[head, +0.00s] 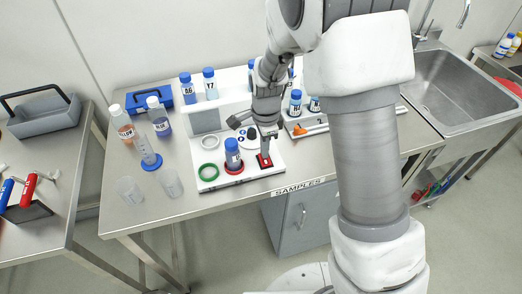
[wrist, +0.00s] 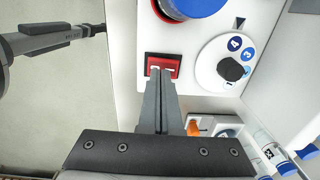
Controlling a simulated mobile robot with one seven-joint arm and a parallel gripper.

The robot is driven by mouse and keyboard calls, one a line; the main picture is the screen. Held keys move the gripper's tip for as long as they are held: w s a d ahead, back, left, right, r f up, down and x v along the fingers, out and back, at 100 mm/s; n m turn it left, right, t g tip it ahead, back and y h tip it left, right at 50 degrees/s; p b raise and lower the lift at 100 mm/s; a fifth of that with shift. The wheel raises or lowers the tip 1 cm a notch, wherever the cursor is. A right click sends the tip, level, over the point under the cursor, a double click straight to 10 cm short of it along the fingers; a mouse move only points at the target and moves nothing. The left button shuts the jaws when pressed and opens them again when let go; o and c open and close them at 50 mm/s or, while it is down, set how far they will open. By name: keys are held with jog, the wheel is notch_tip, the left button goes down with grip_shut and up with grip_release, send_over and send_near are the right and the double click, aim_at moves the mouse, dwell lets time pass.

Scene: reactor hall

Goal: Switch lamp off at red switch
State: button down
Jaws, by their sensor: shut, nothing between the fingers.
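The red switch (head: 264,160) sits at the front right of a white panel on the steel table. No lit lamp can be made out.
A blue-capped bottle (head: 233,153) stands on a red ring left of the switch. A white dial (wrist: 226,62) with a black knob and blue numbers is beside it. A green ring (head: 209,170) lies further left. Beakers (head: 172,183) and bottles stand at the table's left.

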aim_at(266, 164)
notch_tip(266, 164, up, 12)
jog(key=s, duration=0.1)
jog(key=shift+d+f+p, duration=0.15)
jog(key=shift+d+p, duration=0.05)
jog(key=shift+p, duration=0.1)
jog(key=shift+s, duration=0.1)
jog(key=s+d+r+n+t, duration=0.2)
jog(key=s+d+r+n, duration=0.3)
jog(key=s, duration=0.5)
jog(key=s+d+r+n+t, duration=0.3)
jog(key=s+d+r+n, duration=0.2)
jog(key=s+r+n, duration=0.3)
jog(key=shift+s+d+r+n, duration=0.4)
jog(key=shift+s+n, duration=0.5)
jog(key=shift+s, duration=0.1)
